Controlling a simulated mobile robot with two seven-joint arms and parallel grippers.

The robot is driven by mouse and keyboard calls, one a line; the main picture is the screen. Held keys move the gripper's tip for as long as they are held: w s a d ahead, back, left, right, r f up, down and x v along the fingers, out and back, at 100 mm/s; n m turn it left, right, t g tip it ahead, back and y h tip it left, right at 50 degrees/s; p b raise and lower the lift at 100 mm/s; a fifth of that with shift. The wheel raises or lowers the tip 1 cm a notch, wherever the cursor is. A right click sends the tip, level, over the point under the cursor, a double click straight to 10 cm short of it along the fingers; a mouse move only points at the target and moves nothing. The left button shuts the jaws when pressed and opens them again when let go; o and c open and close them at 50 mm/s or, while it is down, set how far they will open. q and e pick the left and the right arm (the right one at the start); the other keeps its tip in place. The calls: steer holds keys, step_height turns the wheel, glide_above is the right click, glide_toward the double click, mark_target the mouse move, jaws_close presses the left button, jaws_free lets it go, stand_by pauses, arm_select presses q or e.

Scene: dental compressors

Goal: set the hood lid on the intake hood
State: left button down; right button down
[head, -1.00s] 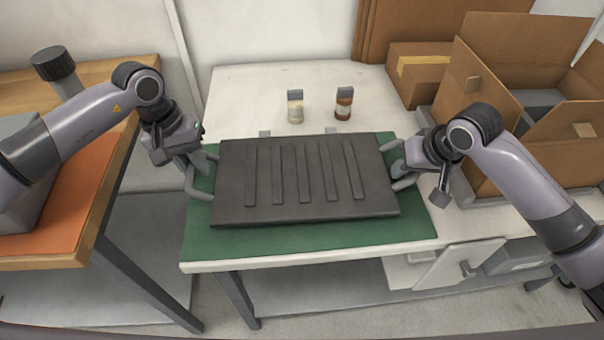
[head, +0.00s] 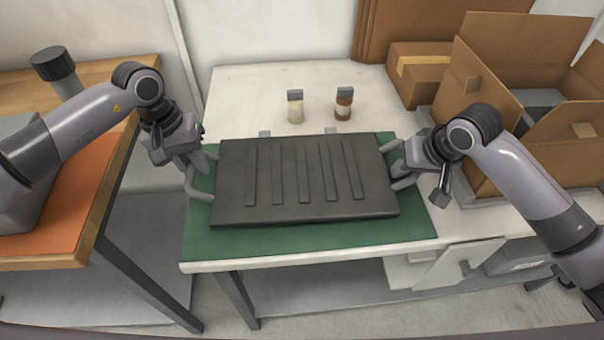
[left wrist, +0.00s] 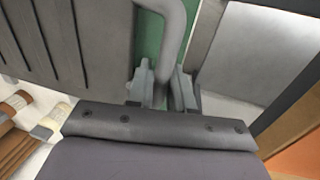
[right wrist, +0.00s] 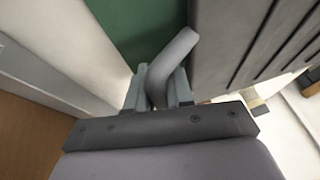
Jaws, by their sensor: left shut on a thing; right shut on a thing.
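The hood lid (head: 290,205), a dark grey ribbed panel with a bent grey handle at each end, lies flat over the green mat (head: 300,238) in the head view. My left gripper (head: 200,163) is shut on its left handle, which also shows between the jaws in the left wrist view (left wrist: 172,35). My right gripper (head: 403,172) is shut on its right handle, also seen in the right wrist view (right wrist: 170,62). I cannot tell whether the lid touches the mat. I cannot clearly identify the intake hood; a grey body (head: 22,190) shows partly at the left edge.
Two small jars (head: 295,106) (head: 343,104) stand behind the lid on the white table (head: 245,90). An open cardboard box (head: 490,75) stands at the right, close to my right arm. A wooden table with an orange mat (head: 82,190) is at the left, across a gap.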

arm_select(q)
steer(key=shift+w+r, duration=0.1)
steer(key=shift+r, duration=0.1)
arm_select(e)
steer(key=shift+w+r, duration=0.1)
steer(key=shift+r, duration=0.15)
